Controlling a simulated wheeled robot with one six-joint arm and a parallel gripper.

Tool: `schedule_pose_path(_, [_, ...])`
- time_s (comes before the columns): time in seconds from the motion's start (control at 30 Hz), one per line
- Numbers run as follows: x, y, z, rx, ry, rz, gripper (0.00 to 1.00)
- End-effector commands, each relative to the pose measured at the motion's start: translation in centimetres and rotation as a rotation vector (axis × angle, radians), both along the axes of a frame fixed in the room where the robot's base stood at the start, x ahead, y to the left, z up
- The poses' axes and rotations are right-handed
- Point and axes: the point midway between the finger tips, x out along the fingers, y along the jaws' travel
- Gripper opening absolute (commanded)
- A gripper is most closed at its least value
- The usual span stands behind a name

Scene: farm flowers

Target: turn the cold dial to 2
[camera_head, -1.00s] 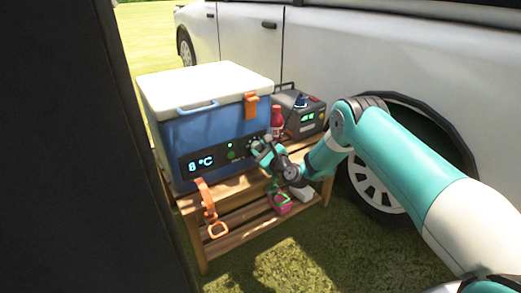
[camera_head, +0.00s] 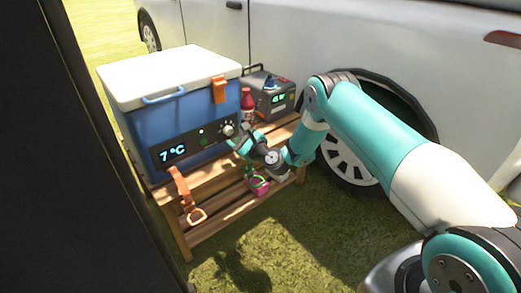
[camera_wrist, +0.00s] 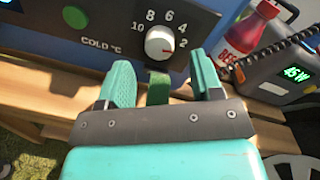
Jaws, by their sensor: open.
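The cold dial (camera_wrist: 159,42) is a round pale knob on the dark panel of the blue cooler (camera_head: 190,117), with 10, 8, 6, 4 and 2 around it. A red mark on the knob points to the lower right, just below the 2. The dial also shows in the head view (camera_head: 228,130). The cooler's display (camera_head: 173,154) reads 7 °C. My gripper (camera_wrist: 162,75) is open, its teal fingers apart, just in front of and below the dial, not closed on it. In the head view my gripper (camera_head: 238,143) is by the panel's right end.
A red bottle (camera_wrist: 248,32) and a grey power box (camera_wrist: 283,72) stand right of the cooler on the wooden bench (camera_head: 215,167). An orange strap (camera_head: 181,187) hangs at the bench front. A white vehicle (camera_head: 330,40) stands behind.

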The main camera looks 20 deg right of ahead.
Motion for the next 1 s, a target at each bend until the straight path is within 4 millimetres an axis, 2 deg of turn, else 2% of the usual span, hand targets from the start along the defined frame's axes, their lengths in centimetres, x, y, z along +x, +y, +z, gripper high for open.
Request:
schedule_pose_path(0.3, [-5.6,-2.3,0.0,0.004,0.006,-0.005,0.60])
schedule_pose_path(0.37, [-5.3,-2.3,-0.6,0.000,-0.002,-0.001,0.60])
schedule_pose_path(0.57, [-5.7,-2.6,-0.6,0.000,-0.002,-0.001,0.60])
schedule_pose_path(1.0, [-7.7,-3.1,-0.6,0.000,-0.002,-0.001,0.60])
